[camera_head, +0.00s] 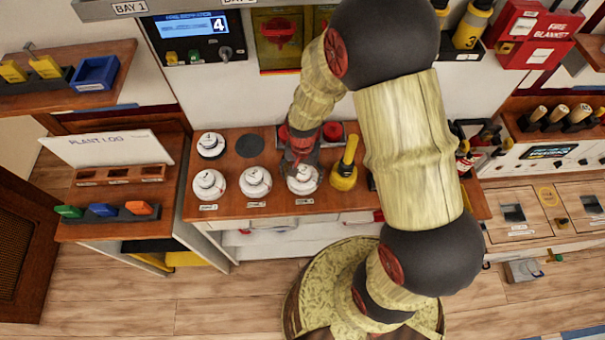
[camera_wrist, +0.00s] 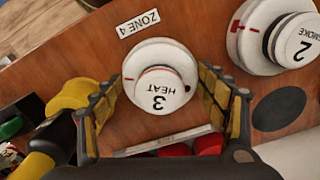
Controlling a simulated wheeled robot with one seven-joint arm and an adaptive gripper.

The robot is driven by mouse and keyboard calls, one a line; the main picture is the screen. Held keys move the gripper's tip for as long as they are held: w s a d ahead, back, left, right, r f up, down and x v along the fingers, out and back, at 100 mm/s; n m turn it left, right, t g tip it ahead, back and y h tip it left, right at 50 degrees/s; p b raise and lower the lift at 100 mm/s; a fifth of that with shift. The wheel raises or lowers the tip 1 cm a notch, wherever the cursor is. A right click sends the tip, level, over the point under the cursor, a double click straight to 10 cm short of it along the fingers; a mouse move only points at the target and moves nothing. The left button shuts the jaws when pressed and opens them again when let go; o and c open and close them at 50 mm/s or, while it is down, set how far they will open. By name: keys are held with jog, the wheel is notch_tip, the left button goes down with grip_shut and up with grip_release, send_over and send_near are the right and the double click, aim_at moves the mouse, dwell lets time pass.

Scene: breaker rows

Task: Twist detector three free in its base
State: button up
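Detector three (camera_wrist: 160,78) is a round white unit marked "3 HEAT", seated on the wooden bench beside a "ZONE 4" label (camera_wrist: 138,23). In the head view it is the rightmost white detector (camera_head: 303,182) of the front row. My gripper (camera_wrist: 158,84) is over it with its fingers spread, one on each side of the detector. A narrow gap shows on the left; contact on the right I cannot tell. In the head view my gripper (camera_head: 301,155) is just behind and above the detector and hides part of it.
Detector two (camera_wrist: 290,40), marked "SMOKE", stands close by. More white detectors (camera_head: 209,184) stand to the left, near a dark disc (camera_head: 249,146). A yellow and black tool (camera_head: 345,168) stands close on the right. Red round items (camera_head: 332,132) lie behind.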

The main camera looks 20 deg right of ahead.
aim_at(303, 172)
jog(key=c, duration=0.6)
jog(key=shift+c, duration=0.3)
jog(key=n, duration=0.6)
jog(key=shift+s+d+n, duration=0.1)
jog(key=shift+n, duration=0.2)
jog(key=o, duration=1.3)
notch_tip(303, 172, up, 12)
